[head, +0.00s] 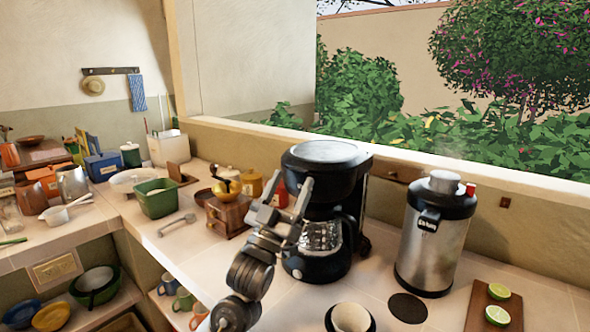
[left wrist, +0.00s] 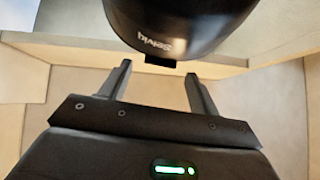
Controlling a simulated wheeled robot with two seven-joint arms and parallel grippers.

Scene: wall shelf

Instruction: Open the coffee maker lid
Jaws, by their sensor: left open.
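The black coffee maker (head: 325,205) stands on the counter in the middle of the head view. Its round lid (head: 325,153) on top looks closed. A glass carafe (head: 322,236) sits in its lower part. My left gripper (head: 291,190) is open and empty, in front of the coffee maker's left side, below the level of the lid. In the left wrist view, the dark rounded upper body (left wrist: 180,25) of the coffee maker lies just beyond the open fingers (left wrist: 158,83). I cannot tell whether a finger touches it. My right gripper is not in view.
A steel and black dispenser (head: 432,240) stands to the right, near a board (head: 482,308) with cut limes. A wooden coffee grinder (head: 227,212) and a green bin (head: 155,198) stand to the left. A white cup (head: 350,317) is in front.

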